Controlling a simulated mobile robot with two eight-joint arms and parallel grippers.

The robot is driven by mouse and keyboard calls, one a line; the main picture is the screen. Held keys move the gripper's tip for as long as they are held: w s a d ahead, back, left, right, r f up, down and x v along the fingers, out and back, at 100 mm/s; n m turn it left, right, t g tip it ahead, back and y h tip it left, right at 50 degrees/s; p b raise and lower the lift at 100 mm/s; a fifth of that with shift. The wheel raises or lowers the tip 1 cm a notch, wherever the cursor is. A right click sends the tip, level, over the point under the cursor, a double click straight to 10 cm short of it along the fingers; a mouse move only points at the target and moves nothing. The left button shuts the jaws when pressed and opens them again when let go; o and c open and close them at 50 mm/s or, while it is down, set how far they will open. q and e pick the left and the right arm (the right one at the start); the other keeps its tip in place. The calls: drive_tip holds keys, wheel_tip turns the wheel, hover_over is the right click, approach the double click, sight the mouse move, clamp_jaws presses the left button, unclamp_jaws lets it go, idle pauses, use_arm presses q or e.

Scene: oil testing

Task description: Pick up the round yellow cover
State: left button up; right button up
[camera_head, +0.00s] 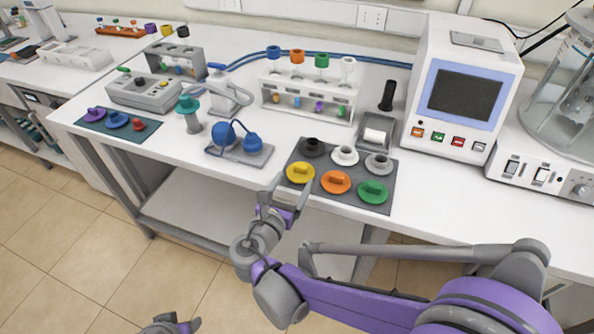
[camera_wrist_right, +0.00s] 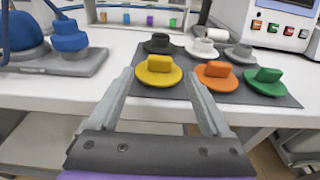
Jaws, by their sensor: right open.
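The round yellow cover (camera_head: 300,173) lies on the front left of a dark grey mat (camera_head: 341,197) near the table's front edge. It has a raised block-shaped handle. It also shows in the right wrist view (camera_wrist_right: 158,71), just beyond and between my fingers. My right gripper (camera_head: 284,193) is open and empty, in front of the yellow cover and apart from it. In the right wrist view its fingers (camera_wrist_right: 161,88) point toward the cover. My left gripper (camera_head: 172,325) shows only partly at the bottom edge of the head view; its jaw state is unclear.
An orange cover (camera_head: 336,182) lies right beside the yellow one, then a green cover (camera_head: 373,191). Black (camera_head: 312,147), white (camera_head: 344,155) and grey (camera_head: 378,163) covers lie behind. A blue round-bodied device (camera_head: 224,136) stands left of the mat. A monitor box (camera_head: 462,90) stands right.

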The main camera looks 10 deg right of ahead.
sight(300, 170)
drive_tip(key=x, duration=0.6)
drive_tip(key=shift+w+d, duration=0.15)
drive_tip(key=shift+w, duration=0.1)
clamp_jaws()
